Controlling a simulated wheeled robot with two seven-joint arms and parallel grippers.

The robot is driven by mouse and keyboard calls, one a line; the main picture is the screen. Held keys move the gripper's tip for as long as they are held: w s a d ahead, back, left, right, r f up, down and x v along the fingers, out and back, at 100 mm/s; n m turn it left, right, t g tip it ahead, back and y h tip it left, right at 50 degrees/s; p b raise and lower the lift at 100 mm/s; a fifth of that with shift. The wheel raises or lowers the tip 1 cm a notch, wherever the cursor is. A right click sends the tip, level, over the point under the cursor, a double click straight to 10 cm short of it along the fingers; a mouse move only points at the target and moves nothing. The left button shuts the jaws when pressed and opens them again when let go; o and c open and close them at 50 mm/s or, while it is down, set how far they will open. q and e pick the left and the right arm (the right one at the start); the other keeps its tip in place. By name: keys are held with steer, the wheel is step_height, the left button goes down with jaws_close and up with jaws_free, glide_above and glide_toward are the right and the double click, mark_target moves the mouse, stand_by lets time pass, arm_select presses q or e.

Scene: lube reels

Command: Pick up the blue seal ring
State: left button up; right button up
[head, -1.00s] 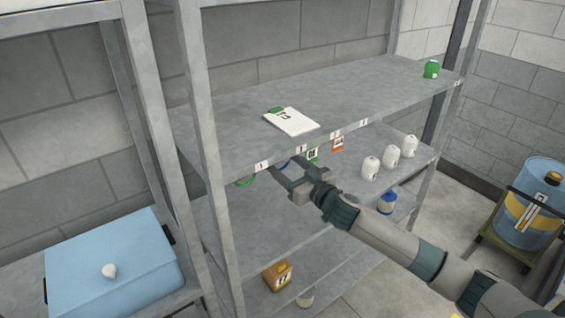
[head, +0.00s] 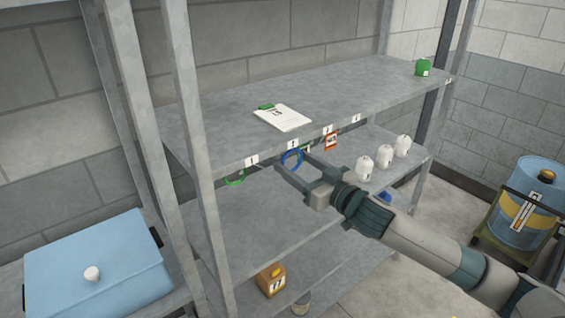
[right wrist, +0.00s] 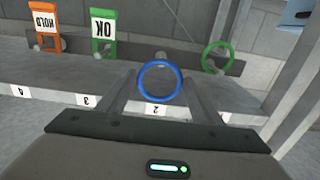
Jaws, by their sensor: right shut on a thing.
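The blue seal ring (head: 292,151) is at the fingertips of my right gripper (head: 292,163), in front of the shelf rack's upper shelf edge. In the right wrist view the blue ring (right wrist: 160,100) stands upright between the two fingers, facing the camera. The gripper is shut on it. A peg end shows behind the ring in that view, and I cannot tell whether the ring is fully clear of it. My left gripper is not in view.
A green ring (head: 234,182) hangs left of the gripper, also in the wrist view (right wrist: 217,69). White bottles (head: 384,157) stand on the middle shelf, right of the gripper.

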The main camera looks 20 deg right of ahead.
steer(key=b+v, duration=0.3)
steer(key=v, duration=0.6)
steer(key=shift+s, duration=0.25)
steer(key=shift+d, duration=0.1)
stand_by(0.8)
steer(key=s+a+f+m+t+h+b, duration=0.1)
steer(key=s+a+f+m+h, duration=0.3)
steer(key=a+f, duration=0.4)
steer(key=shift+s+f+h+b, duration=0.45)
steer(key=shift+f+h, duration=0.65)
steer(key=shift+f, duration=0.75)
steer(key=shift+d, duration=0.1)
